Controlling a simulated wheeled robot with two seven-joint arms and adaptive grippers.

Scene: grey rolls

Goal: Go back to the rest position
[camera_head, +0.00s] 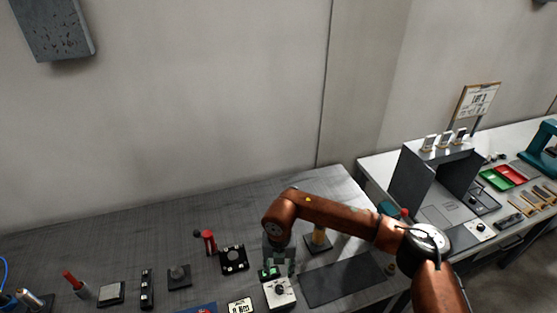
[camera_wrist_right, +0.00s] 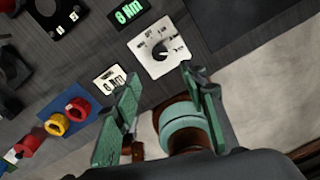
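My right arm comes in from the lower right in the head view. Its gripper (camera_head: 279,268) points down over the grey workbench (camera_head: 130,240), close to a white panel with a black rotary knob (camera_head: 281,292). In the wrist view the green fingers of the right gripper (camera_wrist_right: 160,76) stand apart with a clear gap and hold nothing. The white knob panel (camera_wrist_right: 158,50) lies beyond the fingertips; I cannot tell the exact height above it. My left gripper is not in view.
A second bench with a grey partition (camera_head: 411,180) and red and green trays (camera_head: 512,175) is farther right.

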